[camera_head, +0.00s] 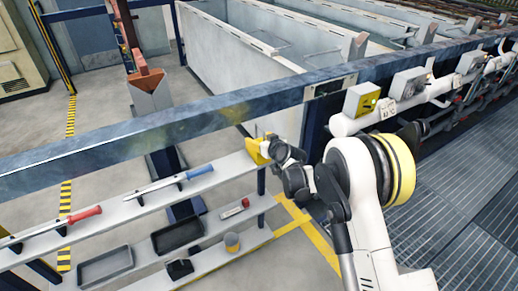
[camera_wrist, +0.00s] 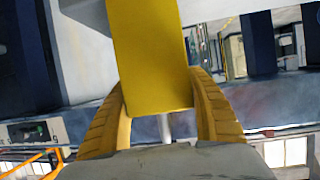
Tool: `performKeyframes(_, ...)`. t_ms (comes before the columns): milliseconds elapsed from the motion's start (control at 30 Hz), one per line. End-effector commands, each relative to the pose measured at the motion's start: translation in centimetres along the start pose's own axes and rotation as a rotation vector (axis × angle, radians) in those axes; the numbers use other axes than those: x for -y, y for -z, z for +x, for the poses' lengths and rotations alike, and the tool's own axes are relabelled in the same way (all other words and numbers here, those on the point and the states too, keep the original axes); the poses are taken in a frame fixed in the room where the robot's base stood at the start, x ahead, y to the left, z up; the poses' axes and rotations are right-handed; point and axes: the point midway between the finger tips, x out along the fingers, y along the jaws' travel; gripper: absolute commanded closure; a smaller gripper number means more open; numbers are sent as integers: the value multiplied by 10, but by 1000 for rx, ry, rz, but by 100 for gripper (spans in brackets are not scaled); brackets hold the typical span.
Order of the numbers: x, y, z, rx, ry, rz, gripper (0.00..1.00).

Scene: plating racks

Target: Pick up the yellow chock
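The yellow chock (camera_wrist: 152,50) is a flat-faced yellow block that fills the top middle of the wrist view. My gripper's ribbed yellow fingers (camera_wrist: 158,88) stand on either side of it and meet its side edges, so the gripper looks shut on it. The block hides the fingertips. In the head view my gripper (camera_head: 265,149) is at the right end of the upper shelf, with the yellow chock (camera_head: 254,151) at its tip. The chock is small there, and I cannot tell whether it touches the shelf.
The upper shelf (camera_head: 120,210) holds a red-handled tool (camera_head: 84,214) and a blue-handled tool (camera_head: 199,171). A blue beam (camera_head: 200,125) runs above the shelves, before large grey tanks (camera_head: 235,60).

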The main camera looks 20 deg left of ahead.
Motion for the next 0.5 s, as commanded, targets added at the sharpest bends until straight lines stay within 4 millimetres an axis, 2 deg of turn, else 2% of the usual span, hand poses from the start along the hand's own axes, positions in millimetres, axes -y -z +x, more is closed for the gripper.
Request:
performKeyframes(33,0,0,0,0,0,0,56)
performKeyframes(100,0,0,0,0,0,0,78)
performKeyframes(133,0,0,0,0,0,0,85)
performKeyframes(500,0,3,-1,-1,0,0,85)
